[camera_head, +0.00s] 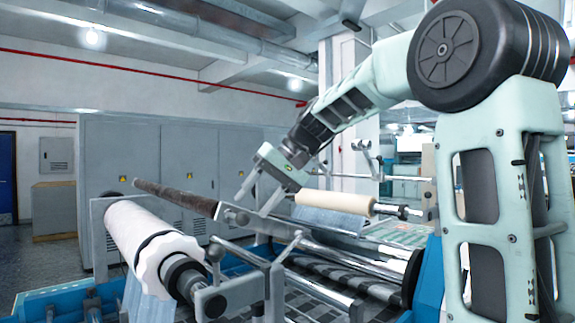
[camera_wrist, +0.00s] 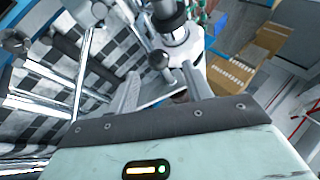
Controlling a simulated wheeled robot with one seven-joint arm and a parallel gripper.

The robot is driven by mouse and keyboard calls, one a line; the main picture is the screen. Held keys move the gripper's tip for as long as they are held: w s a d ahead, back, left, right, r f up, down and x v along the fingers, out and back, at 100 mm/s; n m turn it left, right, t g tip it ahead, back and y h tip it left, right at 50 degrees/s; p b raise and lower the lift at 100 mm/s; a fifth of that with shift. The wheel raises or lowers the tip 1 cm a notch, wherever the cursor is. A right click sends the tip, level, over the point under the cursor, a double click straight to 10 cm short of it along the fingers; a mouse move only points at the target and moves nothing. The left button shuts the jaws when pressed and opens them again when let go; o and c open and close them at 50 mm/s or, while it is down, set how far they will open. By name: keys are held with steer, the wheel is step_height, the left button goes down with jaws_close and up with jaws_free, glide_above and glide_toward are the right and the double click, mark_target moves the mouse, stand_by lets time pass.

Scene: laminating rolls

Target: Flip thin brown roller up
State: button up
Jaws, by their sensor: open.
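The thin brown roller (camera_head: 175,197) slants across the machine in the head view, from the upper left down to the right, above the white roll. My gripper (camera_head: 251,208) is at the roller's right end, pointing down, with its two fingers spread apart. From this angle I cannot tell whether the fingers straddle the roller or touch it. The roller is not clearly visible there, and the gripper's body hides part of the space between the fingers.
A thick white roll (camera_head: 150,240) lies at the front left and a cream roller (camera_head: 335,200) sits right of my gripper. Metal bars and the machine frame crowd the space below. Grey cabinets (camera_head: 150,150) stand behind. Cardboard boxes (camera_wrist: 240,65) show in the wrist view.

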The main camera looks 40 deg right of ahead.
steer(key=b+v, duration=0.2)
steer(key=v, duration=1.2)
steer(key=shift+s+d, duration=0.15)
